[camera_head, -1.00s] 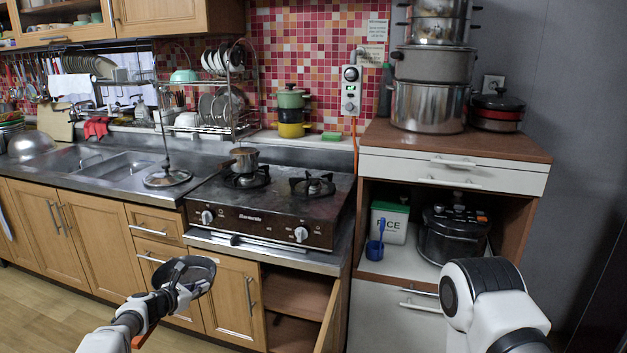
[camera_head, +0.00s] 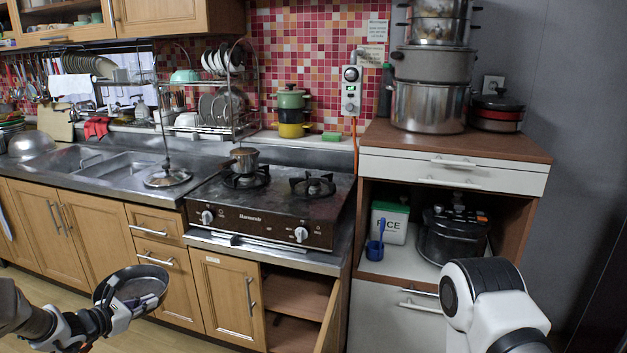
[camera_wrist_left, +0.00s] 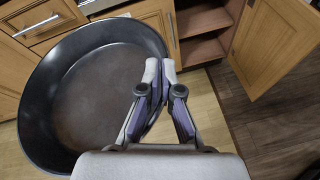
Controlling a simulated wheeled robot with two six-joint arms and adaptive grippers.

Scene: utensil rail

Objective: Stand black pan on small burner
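The black pan (camera_head: 132,288) is in the air in front of the lower cabinets, at lower left in the head view. It also shows in the left wrist view (camera_wrist_left: 85,95), its bowl left of the fingers. My left gripper (camera_head: 100,318) is shut on the pan at its near side; in the left wrist view its fingers (camera_wrist_left: 160,75) are together at the rim. The handle is mostly hidden. The stove (camera_head: 270,205) has a left burner (camera_head: 246,182) under a small saucepan (camera_head: 244,158) and an empty right burner (camera_head: 313,187). My right gripper is out of view.
A lid with a tall upright handle (camera_head: 167,178) lies left of the stove, beside the sink (camera_head: 115,166). An open cabinet door (camera_head: 328,318) sticks out below the stove. A shelf unit (camera_head: 450,147) bearing large pots stands at the right.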

